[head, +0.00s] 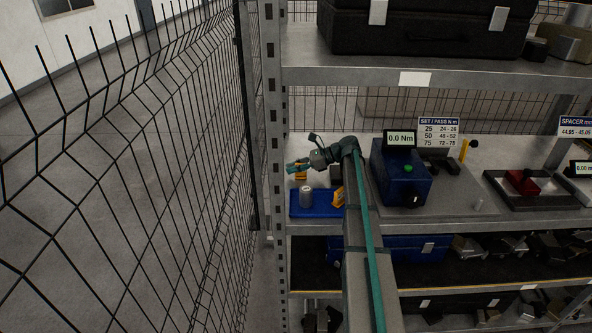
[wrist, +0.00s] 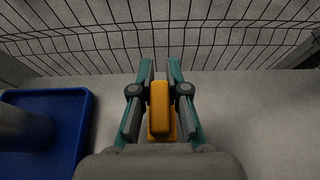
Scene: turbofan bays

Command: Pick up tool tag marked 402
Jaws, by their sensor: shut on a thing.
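My gripper (wrist: 160,78) is shut on a yellow-orange tag (wrist: 160,108), which stands between its two teal fingers in the wrist view. No number can be read on the tag. In the head view, my gripper (head: 294,166) is at the left end of the middle shelf, and the tag (head: 300,176) shows just below it. A second yellow piece (head: 338,197) is at the right end of the blue tray, partly beside my arm; its marking cannot be read.
A blue tray (head: 315,213) with a grey cylinder (head: 306,195) is close by. A blue torque tester (head: 401,178) reading 0.0 Nm stands right of my arm. A rack post (head: 277,120) and wire fence (head: 190,170) bound the left. Black cases sit on the shelf above.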

